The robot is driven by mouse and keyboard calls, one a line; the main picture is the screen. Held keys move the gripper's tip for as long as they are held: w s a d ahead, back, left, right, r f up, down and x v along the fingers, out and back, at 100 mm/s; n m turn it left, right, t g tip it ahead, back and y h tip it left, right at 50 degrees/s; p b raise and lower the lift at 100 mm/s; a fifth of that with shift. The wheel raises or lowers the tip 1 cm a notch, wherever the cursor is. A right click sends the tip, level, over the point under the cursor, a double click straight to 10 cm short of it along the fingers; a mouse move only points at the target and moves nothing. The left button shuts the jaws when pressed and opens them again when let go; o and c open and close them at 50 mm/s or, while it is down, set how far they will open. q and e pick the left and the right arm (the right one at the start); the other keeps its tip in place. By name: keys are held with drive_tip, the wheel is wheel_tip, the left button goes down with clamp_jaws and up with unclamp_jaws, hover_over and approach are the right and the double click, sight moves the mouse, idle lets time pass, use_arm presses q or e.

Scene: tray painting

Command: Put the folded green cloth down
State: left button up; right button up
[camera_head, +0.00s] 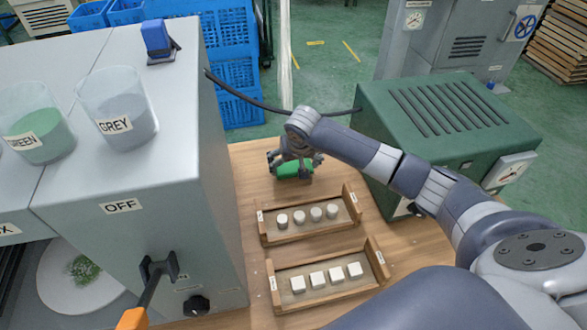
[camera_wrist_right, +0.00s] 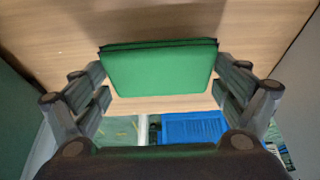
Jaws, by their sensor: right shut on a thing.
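The folded green cloth (camera_head: 294,170) is at the far part of the wooden table, beyond the two wooden trays. In the right wrist view the cloth (camera_wrist_right: 160,70) is a flat green block with a dark edge, lying crosswise between the fingers. My right gripper (camera_head: 295,163) is shut on the cloth, with a finger at each end of it. The wooden table top (camera_wrist_right: 60,25) shows behind the cloth. I cannot tell whether the cloth touches the table. My left gripper is not in view.
Two wooden trays, one with grey round pieces (camera_head: 310,236) and one with white square pieces (camera_head: 325,300), lie nearer. A grey cabinet (camera_head: 140,235) with GREEN and GREY cups stands left. A green machine (camera_head: 450,120) stands right. A dark cable (camera_head: 250,100) runs behind the gripper.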

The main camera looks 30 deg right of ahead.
sight(294, 168)
drive_tip(key=shift+f, duration=1.55)
drive_tip(key=shift+f, duration=0.1)
drive_tip(key=o, duration=0.7)
drive_tip(key=v, duration=1.2)
